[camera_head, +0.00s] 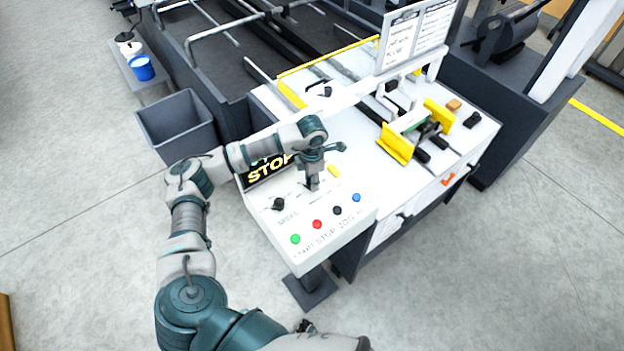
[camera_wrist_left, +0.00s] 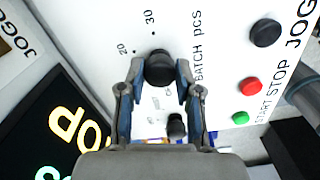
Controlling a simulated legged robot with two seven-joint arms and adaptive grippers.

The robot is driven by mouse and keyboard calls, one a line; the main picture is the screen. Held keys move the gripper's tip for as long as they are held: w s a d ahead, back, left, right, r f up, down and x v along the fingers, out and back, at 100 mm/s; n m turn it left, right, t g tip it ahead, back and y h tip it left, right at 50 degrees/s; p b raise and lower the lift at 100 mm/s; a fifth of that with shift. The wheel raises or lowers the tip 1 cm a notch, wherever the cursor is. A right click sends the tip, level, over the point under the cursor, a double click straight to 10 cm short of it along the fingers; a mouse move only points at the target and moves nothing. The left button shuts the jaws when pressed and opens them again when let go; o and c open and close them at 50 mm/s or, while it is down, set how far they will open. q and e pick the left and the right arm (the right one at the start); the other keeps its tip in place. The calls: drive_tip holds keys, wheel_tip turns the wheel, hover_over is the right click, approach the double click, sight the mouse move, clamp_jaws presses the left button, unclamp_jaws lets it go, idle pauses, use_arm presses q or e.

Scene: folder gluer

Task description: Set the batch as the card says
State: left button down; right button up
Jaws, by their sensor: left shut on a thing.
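My left gripper (camera_head: 312,186) points down at the sloped white control panel (camera_head: 338,213). In the left wrist view its fingers (camera_wrist_left: 160,78) are shut on the black batch knob (camera_wrist_left: 160,66), one on each side. The label "BATCH pcs" and the marks 20 and 30 show beside the knob; its pointer cannot be made out. A second black knob, for speed (camera_head: 278,204), is free and also shows in the left wrist view (camera_wrist_left: 176,126). The card (camera_head: 399,40) stands at the back of the machine; its text is too small to read. My right gripper is out of view.
Green (camera_head: 295,239), red (camera_head: 317,224), black (camera_head: 337,210) and blue (camera_head: 356,198) buttons line the panel's front. A display (camera_head: 268,171) reads "STOP". Yellow guides (camera_head: 394,145) stand on the white table right of the panel. A grey bin (camera_head: 177,122) stands left.

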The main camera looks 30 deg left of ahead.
use_arm(q)
drive_tip(key=shift+f, duration=0.1)
drive_tip(key=c, duration=0.8)
unclamp_jaws()
drive_tip(key=shift+w+a, duration=0.1)
drive_tip(key=shift+a, duration=0.05)
wheel_tip(320, 180, up, 12)
drive_tip(key=shift+f, duration=0.1)
